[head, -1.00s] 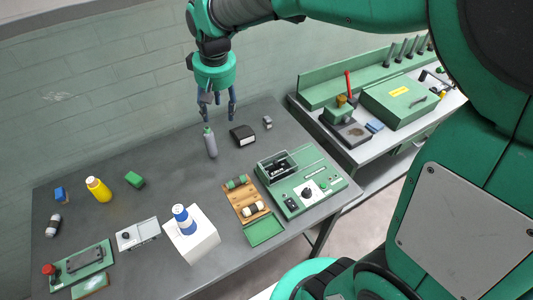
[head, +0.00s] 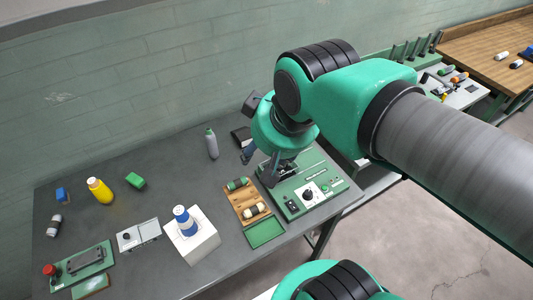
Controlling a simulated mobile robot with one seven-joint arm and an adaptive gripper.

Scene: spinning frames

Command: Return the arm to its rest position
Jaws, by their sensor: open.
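My gripper (head: 260,160) is open and shows at the centre of the head view, partly hidden by my green wrist. It points down over the right part of the grey table (head: 160,208), near the green panel with a knob (head: 308,194). No object shows between its fingers. My arm reaches in from the right side. I cannot tell how high the fingertips are above the table.
A wooden tray with rollers (head: 236,203) lies in front.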

